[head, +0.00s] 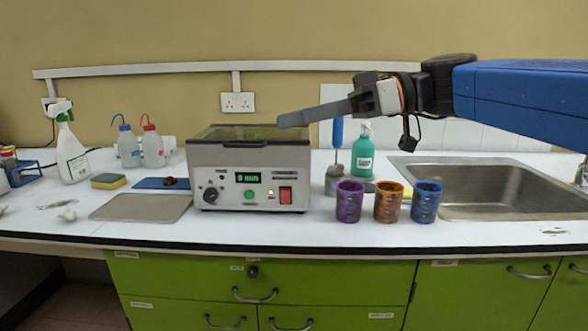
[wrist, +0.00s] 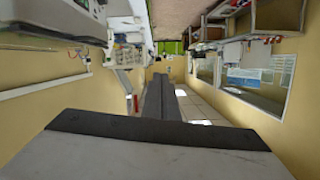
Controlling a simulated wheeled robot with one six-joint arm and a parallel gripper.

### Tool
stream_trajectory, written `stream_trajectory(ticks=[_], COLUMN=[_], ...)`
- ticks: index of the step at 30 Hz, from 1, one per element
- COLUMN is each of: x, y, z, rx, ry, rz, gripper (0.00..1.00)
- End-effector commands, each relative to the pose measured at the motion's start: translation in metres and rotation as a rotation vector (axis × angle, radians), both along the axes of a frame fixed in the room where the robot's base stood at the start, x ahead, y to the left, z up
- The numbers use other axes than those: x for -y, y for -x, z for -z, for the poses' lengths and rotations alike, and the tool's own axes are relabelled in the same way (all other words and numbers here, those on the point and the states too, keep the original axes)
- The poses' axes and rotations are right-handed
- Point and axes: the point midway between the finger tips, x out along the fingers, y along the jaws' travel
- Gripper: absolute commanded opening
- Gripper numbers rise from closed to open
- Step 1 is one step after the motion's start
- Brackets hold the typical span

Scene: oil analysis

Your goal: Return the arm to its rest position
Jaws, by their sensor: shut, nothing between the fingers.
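My gripper (head: 281,121) is at the end of my blue arm, which reaches in from the right in the head view. Its long grey fingers point left, above the right part of the grey box-shaped device. The fingers are shut together with nothing between them. In the wrist view the gripper (wrist: 160,80) shows as closed dark fingers pointing away down the room. The device (head: 243,170) stands on the white bench with a green lit display and a red switch.
Purple (head: 349,202), orange (head: 388,202) and blue (head: 426,202) cups stand at the bench front. A green bottle (head: 363,155) is behind them, and a steel sink (head: 480,182) is to the right. A grey plate (head: 141,207) and a spray bottle (head: 69,150) are left.

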Motion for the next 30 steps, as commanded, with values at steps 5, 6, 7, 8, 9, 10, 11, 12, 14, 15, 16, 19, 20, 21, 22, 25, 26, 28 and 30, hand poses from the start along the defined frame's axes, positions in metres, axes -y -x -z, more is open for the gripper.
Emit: stream_trajectory(ticks=[5,6,7,8,9,10,11,12,14,15,16,19,20,21,22,25,26,28,30], x=[0.006,0.008,0.01,0.011,0.014,0.016,0.018,0.021,0.027,0.031,0.035,0.049,0.054,0.062,0.069,0.099,0.11,0.136,0.163], y=[0.003,0.005,0.005,0.006,0.008,0.008,0.009,0.011,0.014,0.015,0.017,0.023,0.025,0.029,0.031,0.044,0.048,0.059,0.07], z=[0.02,0.025,0.03,0.034,0.041,0.046,0.052,0.06,0.073,0.083,0.09,0.118,0.128,0.142,0.154,0.199,0.214,0.247,0.278], rx=[-0.047,-0.061,-0.072,-0.082,-0.099,-0.111,-0.126,-0.143,-0.174,-0.196,-0.212,-0.273,-0.294,-0.322,-0.345,-0.427,-0.453,-0.504,-0.546], ry=[0.053,0.067,0.08,0.091,0.109,0.122,0.137,0.158,0.191,0.216,0.235,0.304,0.328,0.36,0.387,0.491,0.523,0.593,0.656], rz=[0.038,0.049,0.057,0.067,0.081,0.092,0.104,0.122,0.151,0.175,0.194,0.265,0.289,0.327,0.359,0.496,0.544,0.662,0.784], gripper=[0.0,0.0,0.0,0.0,0.0,0.0,0.0,0.0,0.0,0.0,0.0,0.0,0.0,0.0,0.0,0.0,0.0,0.0,0.0])
